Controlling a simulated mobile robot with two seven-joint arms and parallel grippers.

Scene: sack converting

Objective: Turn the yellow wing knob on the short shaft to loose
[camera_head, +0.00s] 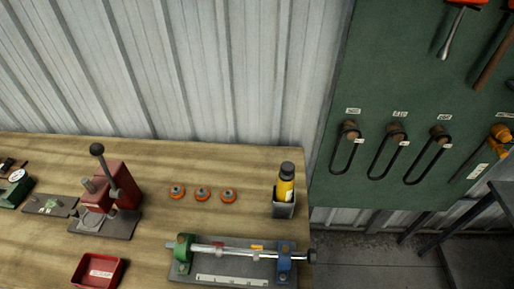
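A small yellow piece (257,247), perhaps the wing knob, shows at the shaft fixture at the front of the bench. A silvery shaft (215,248) runs there between a green stand (183,254) and a blue stand (284,262). A dark round end (311,256) sticks out past the blue stand. The yellow piece is too small to tell its wing shape or whether it is tight or loose. Neither of my grippers is in view.
The wooden bench (240,165) holds a red lever press (122,190), a red tray (98,272), three orange discs (202,194) and a yellow bottle (286,184) in a holder. A green tool board (400,70) with hanging loops stands right. Bare bench lies behind the fixture.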

